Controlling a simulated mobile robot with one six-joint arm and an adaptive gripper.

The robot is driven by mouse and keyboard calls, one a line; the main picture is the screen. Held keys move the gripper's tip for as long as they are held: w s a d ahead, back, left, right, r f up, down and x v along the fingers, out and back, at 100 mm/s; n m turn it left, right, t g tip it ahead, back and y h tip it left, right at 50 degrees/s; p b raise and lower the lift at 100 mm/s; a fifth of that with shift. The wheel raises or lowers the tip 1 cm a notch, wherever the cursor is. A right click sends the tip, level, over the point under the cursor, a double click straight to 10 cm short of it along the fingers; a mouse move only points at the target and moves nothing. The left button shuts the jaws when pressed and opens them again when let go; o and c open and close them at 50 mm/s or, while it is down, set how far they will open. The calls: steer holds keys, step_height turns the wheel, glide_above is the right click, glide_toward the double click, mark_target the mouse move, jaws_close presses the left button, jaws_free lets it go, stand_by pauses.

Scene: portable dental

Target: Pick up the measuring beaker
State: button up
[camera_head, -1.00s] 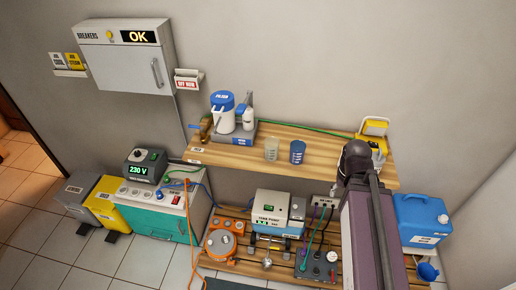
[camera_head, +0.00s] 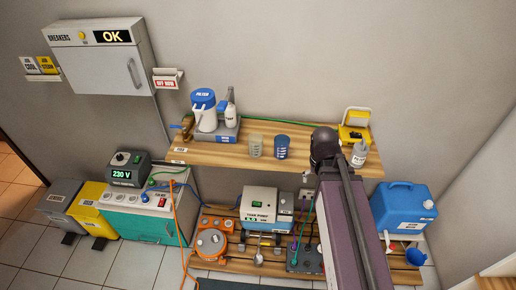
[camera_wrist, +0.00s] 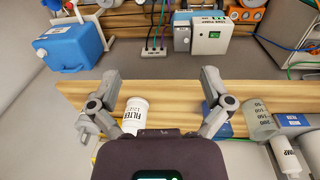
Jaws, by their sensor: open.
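A clear grey graduated beaker (camera_head: 255,146) stands upright on the wooden shelf (camera_head: 222,157), left of a dark blue cup (camera_head: 282,147) with pale markings. In the wrist view the grey beaker (camera_wrist: 258,118) shows its printed scale, to the right of my right finger. The blue cup (camera_wrist: 222,124) is partly hidden behind that finger. My gripper (camera_wrist: 160,88) is open, its fingers wide apart over the shelf. A white labelled bottle (camera_wrist: 133,114) shows between them, close to the left finger. In the head view my arm hides the fingers.
A filter unit (camera_head: 206,118) stands left of the beakers. The white bottle (camera_head: 359,155) and a yellow device (camera_head: 354,133) are at the shelf's right end. A blue jug (camera_head: 402,207) and a console (camera_head: 260,208) sit lower. The shelf is clear between filter unit and beaker.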

steer(key=w+a+f+m+t+h+b, duration=0.1)
steer(key=w+a+f+m+h+b, duration=0.15)
steer(key=w+a, duration=0.3)
steer(key=m+t+h+b, duration=0.6)
steer(key=t+h+b, duration=0.15)
steer(key=b, duration=0.35)
glide_toward(249, 143)
steer(key=shift+s+d+r+t+y, duration=0.25)
steer(key=shift+s+r+t+y, duration=0.1)
steer(key=shift+s+r+y, duration=0.05)
steer(key=shift+d+f, duration=0.1)
steer(key=b+x, duration=0.2)
steer(key=x, duration=0.5)
steer(key=shift+w+f+b, duration=0.1)
steer(key=shift+f+b, duration=0.05)
steer(key=shift+b, duration=0.15)
steer(key=shift+w+d+f, duration=0.15)
steer(key=shift+w+d, duration=0.3)
